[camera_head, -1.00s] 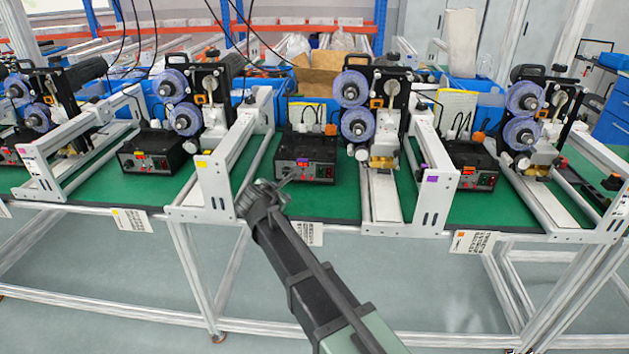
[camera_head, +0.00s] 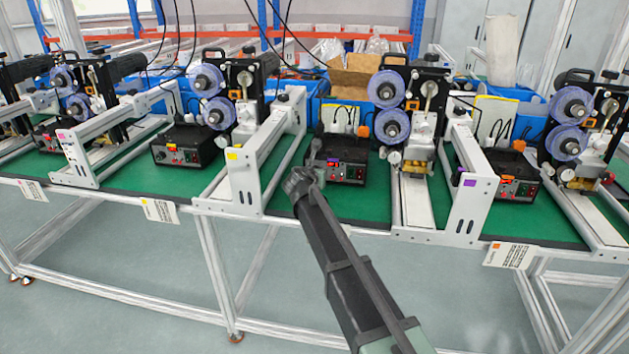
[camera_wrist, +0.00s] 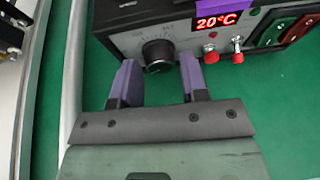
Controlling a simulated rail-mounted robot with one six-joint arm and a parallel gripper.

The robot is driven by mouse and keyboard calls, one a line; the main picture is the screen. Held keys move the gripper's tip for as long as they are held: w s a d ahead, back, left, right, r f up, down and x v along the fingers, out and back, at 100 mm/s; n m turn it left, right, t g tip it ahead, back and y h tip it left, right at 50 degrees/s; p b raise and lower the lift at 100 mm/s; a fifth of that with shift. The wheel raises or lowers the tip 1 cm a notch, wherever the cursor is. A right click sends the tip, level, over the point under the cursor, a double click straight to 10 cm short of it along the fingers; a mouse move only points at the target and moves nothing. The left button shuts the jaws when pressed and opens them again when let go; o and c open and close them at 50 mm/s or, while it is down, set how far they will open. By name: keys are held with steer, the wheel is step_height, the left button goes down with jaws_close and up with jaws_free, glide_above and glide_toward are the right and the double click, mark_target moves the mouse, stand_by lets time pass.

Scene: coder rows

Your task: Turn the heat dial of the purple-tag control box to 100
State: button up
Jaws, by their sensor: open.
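The purple-tag control box (camera_head: 345,150) is black with a grey front and sits on the green bench. Its purple tag (camera_head: 333,161) is on the front panel. In the wrist view its black heat dial (camera_wrist: 158,54) is near the top, below a scale too blurred to read. The red display (camera_wrist: 216,20) beside it reads 20°C. My gripper (camera_wrist: 157,74) is open, with one purple finger at each lower side of the dial. I cannot tell whether the fingers touch it. In the head view my gripper (camera_head: 311,172) is at the box's left front and hides the dial.
Two red-tipped knobs (camera_wrist: 237,50) and rocker switches (camera_wrist: 283,30) lie right of the dial. White frame rails stand on both sides, the left one (camera_head: 265,160) close to my arm. Similar boxes stand left (camera_head: 188,146) and right (camera_head: 505,178).

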steer(key=shift+w, duration=0.15)
steer(key=shift+c, duration=0.2)
steer(key=c, duration=0.6)
steer(key=shift+d, duration=0.1)
steer(key=m+y, duration=0.2)
steer(key=m, duration=0.1)
steer(key=shift+d+f, duration=0.1)
steer(key=shift+f, duration=0.05)
steer(key=m+y+b, duration=0.1)
steer(key=m+t+y, duration=0.1)
steer(key=m, duration=0.1)
steer(key=shift+d+f+m+b, duration=0.1)
steer(key=shift+f+m+b, duration=0.05)
steer(key=shift+m+b, duration=0.2)
steer(key=m+t+y+b, duration=0.1)
steer(key=m+y+b, duration=0.1)
steer(key=m, duration=0.2)
steer(key=shift+d+f+b, duration=0.1)
steer(key=shift+b, duration=0.3)
steer(key=shift+m+t+y+b, duration=0.5)
steer(key=shift+m+t+b, duration=0.3)
steer(key=shift+m, duration=0.45)
